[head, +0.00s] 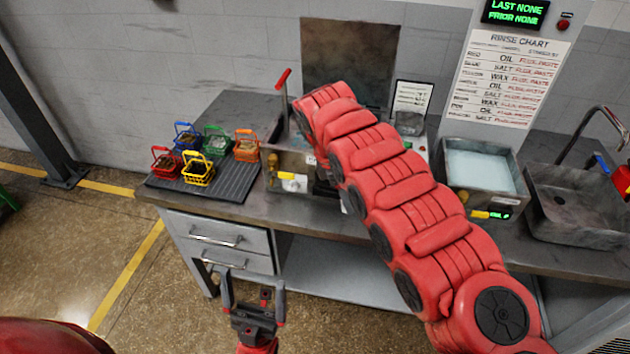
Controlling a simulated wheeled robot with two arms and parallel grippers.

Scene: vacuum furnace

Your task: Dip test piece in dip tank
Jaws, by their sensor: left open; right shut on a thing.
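A metal tank (290,168) with a yellow-marked front stands mid-counter, largely covered by my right arm. A second tank (483,178) holds pale liquid and has a green display on its front. I cannot tell which is the dip tank. My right arm reaches from the lower right up to the first tank. Its gripper is hidden behind the arm, and no test piece can be made out. My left gripper (253,302) is open and empty, low in front of the counter's drawers, well away from both tanks.
Several coloured wire baskets, including a yellow one (199,170), stand on a dark ribbed mat (232,190) at left. A red-handled lever (283,80) rises behind the first tank. A sink (572,205) is at right. A rinse chart (505,75) hangs above.

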